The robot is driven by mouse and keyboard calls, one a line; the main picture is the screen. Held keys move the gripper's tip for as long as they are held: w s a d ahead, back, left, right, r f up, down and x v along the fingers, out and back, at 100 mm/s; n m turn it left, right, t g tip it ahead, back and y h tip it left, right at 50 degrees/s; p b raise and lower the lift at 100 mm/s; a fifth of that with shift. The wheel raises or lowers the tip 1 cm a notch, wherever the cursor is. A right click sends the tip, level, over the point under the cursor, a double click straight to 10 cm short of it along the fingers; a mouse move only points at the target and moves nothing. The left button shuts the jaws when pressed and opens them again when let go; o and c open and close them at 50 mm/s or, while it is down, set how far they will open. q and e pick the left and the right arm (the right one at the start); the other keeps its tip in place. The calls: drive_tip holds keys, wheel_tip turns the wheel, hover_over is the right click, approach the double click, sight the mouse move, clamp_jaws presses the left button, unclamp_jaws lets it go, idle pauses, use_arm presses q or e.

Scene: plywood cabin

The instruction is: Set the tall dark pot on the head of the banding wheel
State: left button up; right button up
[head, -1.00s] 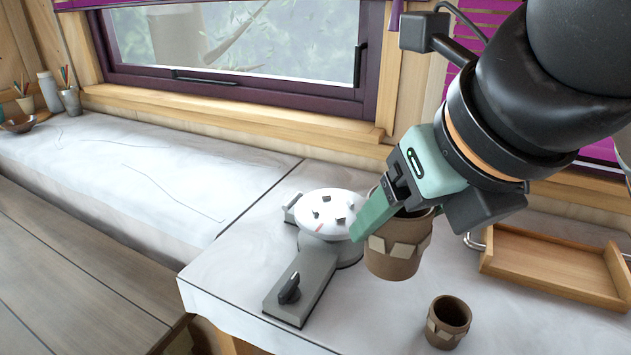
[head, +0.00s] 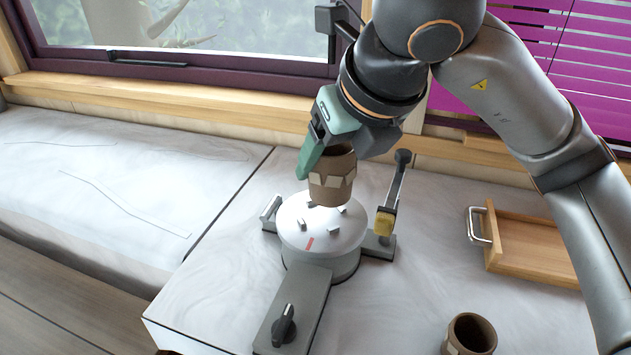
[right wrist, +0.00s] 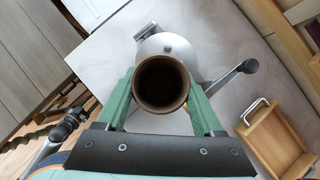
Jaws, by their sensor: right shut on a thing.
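The tall dark pot (head: 330,187) is brown with a pale, jagged band. My right gripper (head: 325,162) is shut on it near the rim and holds it roughly upright. The banding wheel's round, pale grey head (head: 299,232) has several small blocks and a red mark on top. In the head view the pot overlaps the back right of this head; I cannot tell whether its base touches. The right wrist view looks down into the pot's dark mouth (right wrist: 161,84), which hides part of the wheel head (right wrist: 163,43). My left gripper is out of view.
A lever arm with a yellow block (head: 384,222) stands right of the wheel, close to the pot. A dark knob (head: 284,325) sits on the wheel's front base. A second brown pot (head: 470,335) stands front right. A wooden tray (head: 530,255) lies at the right. The left worktop is clear.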

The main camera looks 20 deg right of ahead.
drive_tip(key=w+f, duration=0.1)
drive_tip(key=f, duration=0.1)
drive_tip(key=w+f, duration=0.3)
drive_tip(key=w, duration=0.1)
drive_tip(key=shift+w+d+f, duration=0.2)
drive_tip(key=shift+d+f, duration=0.2)
drive_tip(key=shift+w+f, duration=0.2)
drive_tip(key=shift+f, duration=1.65)
drive_tip(key=o, duration=1.5)
drive_tip(key=shift+r+p, duration=0.25)
drive_tip(key=shift+p, duration=0.25)
drive_tip(key=v, duration=1.1)
drive_tip(key=shift+s+r, duration=0.1)
drive_tip(key=shift+s, duration=0.05)
drive_tip(key=shift+s+r, duration=0.15)
drive_tip(key=shift+s, duration=0.1)
